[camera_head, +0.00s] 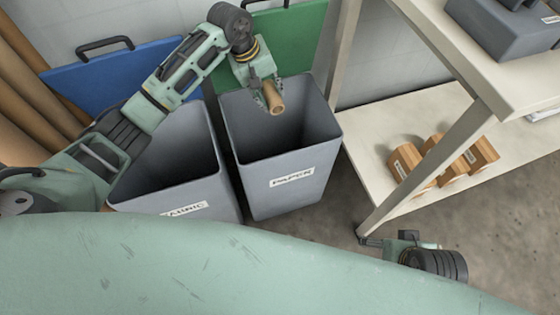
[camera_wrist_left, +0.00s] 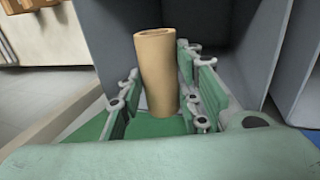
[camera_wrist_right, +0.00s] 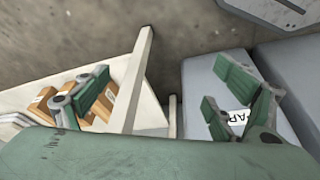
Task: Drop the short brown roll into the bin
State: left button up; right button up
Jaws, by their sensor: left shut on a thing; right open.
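The short brown roll (camera_head: 274,97) is a hollow tan tube. My left gripper (camera_head: 266,92) is shut on it and holds it over the open mouth of the grey bin labelled PAPER (camera_head: 291,196). In the left wrist view the roll (camera_wrist_left: 157,75) stands between the fingers (camera_wrist_left: 160,105), with the bin's walls around it. A second grey bin (camera_head: 200,195) stands to the left, its label partly hidden and ending in "ABRIC". My right gripper (camera_head: 375,243) is low by the shelf leg; in the right wrist view its fingers (camera_wrist_right: 155,95) are spread and empty.
A shelf (camera_head: 375,140) stands at the right with several brown boxes (camera_head: 440,160) on its lower board and a grey device (camera_head: 505,35) above. Blue (camera_head: 75,90) and green (camera_head: 298,40) lids lean behind the bins. Long brown rolls (camera_head: 25,110) stand at the left.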

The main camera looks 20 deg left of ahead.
pick_arm(q)
jog(key=shift+f, duration=0.4)
pick_arm(e)
jog(key=shift+s+r, duration=0.2)
jog(key=shift+r, duration=0.5)
pick_arm(q)
jog(key=o, duration=1)
jog(key=shift+r, duration=0.1)
jog(key=v, duration=1.1)
jog(key=shift+s+a+r, duration=0.1)
jog(key=shift+a+r, duration=0.05)
jog(key=shift+r, duration=0.2)
